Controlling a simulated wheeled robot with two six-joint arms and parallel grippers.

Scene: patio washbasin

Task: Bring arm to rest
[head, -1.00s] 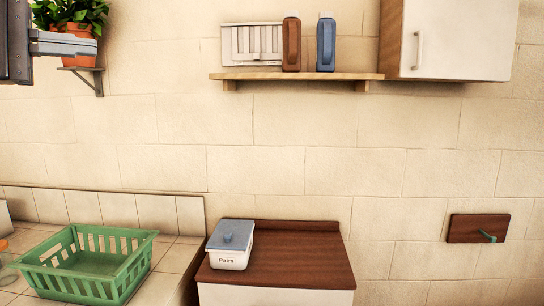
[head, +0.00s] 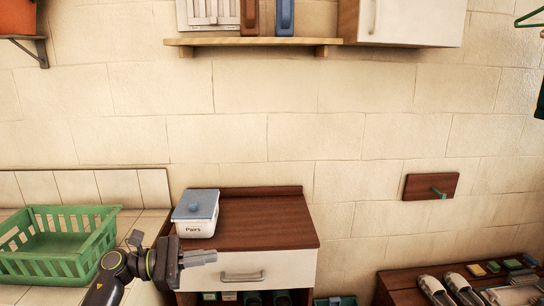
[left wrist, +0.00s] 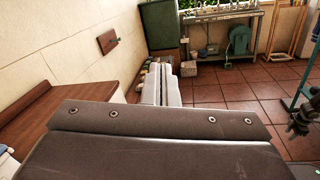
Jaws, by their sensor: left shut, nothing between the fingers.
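My left gripper (head: 198,259) is shut and empty in the head view. It is in front of the white drawer front of a wood-topped cabinet (head: 262,222), with its fingers pointing right. In the left wrist view its fingers (left wrist: 168,90) lie together, pointing away over the tiled floor. My right gripper does not show in the head view. A dark part at the right edge of the left wrist view (left wrist: 305,118) cannot be made out clearly.
A white box with a grey lid marked "Pairs" (head: 195,215) stands on the cabinet's left side. A green basket (head: 92,262) is on the tiled counter at left. A low wooden rack (head: 400,288) with slippers is at lower right. A shelf (head: 255,42) hangs above.

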